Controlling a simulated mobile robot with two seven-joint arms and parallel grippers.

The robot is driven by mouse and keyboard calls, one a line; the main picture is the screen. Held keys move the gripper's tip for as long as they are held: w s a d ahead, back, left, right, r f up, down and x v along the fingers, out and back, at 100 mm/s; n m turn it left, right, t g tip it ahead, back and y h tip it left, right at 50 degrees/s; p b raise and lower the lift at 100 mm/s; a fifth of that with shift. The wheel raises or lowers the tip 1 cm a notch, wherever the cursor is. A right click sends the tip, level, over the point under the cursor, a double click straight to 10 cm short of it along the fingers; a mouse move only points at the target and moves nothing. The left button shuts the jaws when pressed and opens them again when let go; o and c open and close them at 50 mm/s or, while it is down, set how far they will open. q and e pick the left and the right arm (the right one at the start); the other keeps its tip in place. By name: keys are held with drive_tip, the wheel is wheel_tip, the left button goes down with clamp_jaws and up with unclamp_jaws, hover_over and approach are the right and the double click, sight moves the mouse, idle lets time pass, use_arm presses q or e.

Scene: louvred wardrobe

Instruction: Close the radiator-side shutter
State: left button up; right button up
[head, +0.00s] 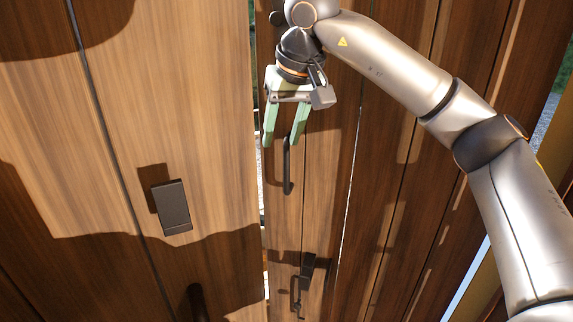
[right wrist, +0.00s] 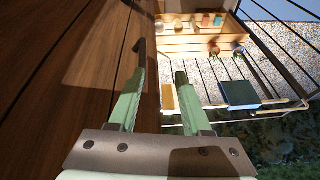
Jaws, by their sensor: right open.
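Tall brown wooden shutter panels fill the head view. A wide panel (head: 200,110) is at the left and a narrower, folded-looking panel (head: 330,190) is at the right. A narrow bright gap runs between them. No radiator shows, so I cannot tell which is the radiator-side shutter. A dark bar handle (head: 288,168) is on the right panel. My right gripper (head: 283,142), with green fingers, is open and empty near this handle's upper end; contact is unclear. In the right wrist view the open fingers (right wrist: 160,85) are beside a wooden panel (right wrist: 60,75). My left gripper is out of view.
A dark rectangular plate (head: 171,207) is on the left panel, and smaller dark hardware (head: 307,270) is lower on the right. Beyond the panel, the wrist view shows a wooden shelf (right wrist: 190,45) with small pots, a blue-green box (right wrist: 240,93) and railings.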

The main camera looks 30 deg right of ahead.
sight(288, 159)
drive_tip(key=shift+h, duration=0.5)
drive_tip(key=x, duration=0.3)
drive_tip(key=d+x, duration=0.1)
drive_tip(key=x, duration=0.3)
drive_tip(key=d+x, duration=0.1)
drive_tip(key=x, duration=0.3)
drive_tip(key=shift+w+d+r, duration=0.15)
drive_tip(key=shift+w+r, duration=0.1)
drive_tip(key=shift+w, duration=0.05)
drive_tip(key=shift+c, duration=0.2)
clamp_jaws()
idle(0.5)
